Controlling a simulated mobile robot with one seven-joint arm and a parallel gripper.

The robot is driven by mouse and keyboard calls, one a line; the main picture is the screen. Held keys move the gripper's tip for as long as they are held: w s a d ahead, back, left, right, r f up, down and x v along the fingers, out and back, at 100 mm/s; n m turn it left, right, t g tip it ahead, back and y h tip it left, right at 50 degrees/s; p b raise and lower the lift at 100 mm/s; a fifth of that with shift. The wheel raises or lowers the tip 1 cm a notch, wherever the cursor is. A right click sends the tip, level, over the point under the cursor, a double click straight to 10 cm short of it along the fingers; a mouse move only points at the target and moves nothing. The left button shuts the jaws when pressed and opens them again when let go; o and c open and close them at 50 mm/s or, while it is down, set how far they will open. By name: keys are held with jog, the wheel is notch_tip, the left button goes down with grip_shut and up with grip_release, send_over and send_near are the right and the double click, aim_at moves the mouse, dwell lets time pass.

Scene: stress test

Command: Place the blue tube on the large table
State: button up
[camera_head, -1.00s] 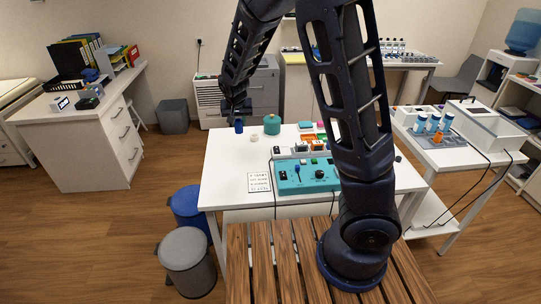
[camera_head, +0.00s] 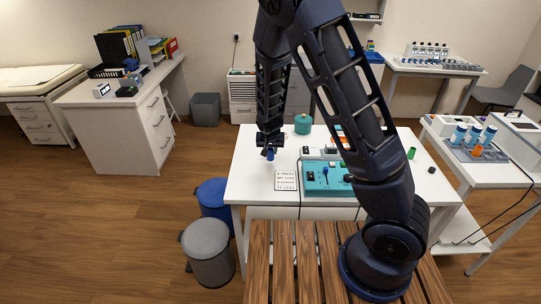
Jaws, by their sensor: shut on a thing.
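My gripper (camera_head: 270,146) is shut on the blue tube (camera_head: 270,156), which points down below the fingers. The tube is over the left part of the white large table (camera_head: 254,189), near the back of the sign sheet. It looks a little above the tabletop, but I cannot tell if it touches. The fingers are small and dark in this view.
A teal box with knobs (camera_head: 325,178) and a printed sheet (camera_head: 285,181) lie on the table. A teal round container (camera_head: 303,123) stands behind. A green cup (camera_head: 411,153) is at the right. Two bins (camera_head: 206,238) stand at the left. The table's left front is bare.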

jog(key=shift+f, duration=1.3)
jog(key=shift+f, duration=0.1)
jog(key=o, duration=1)
jog(key=shift+c, duration=0.2)
jog(key=v, duration=1.2)
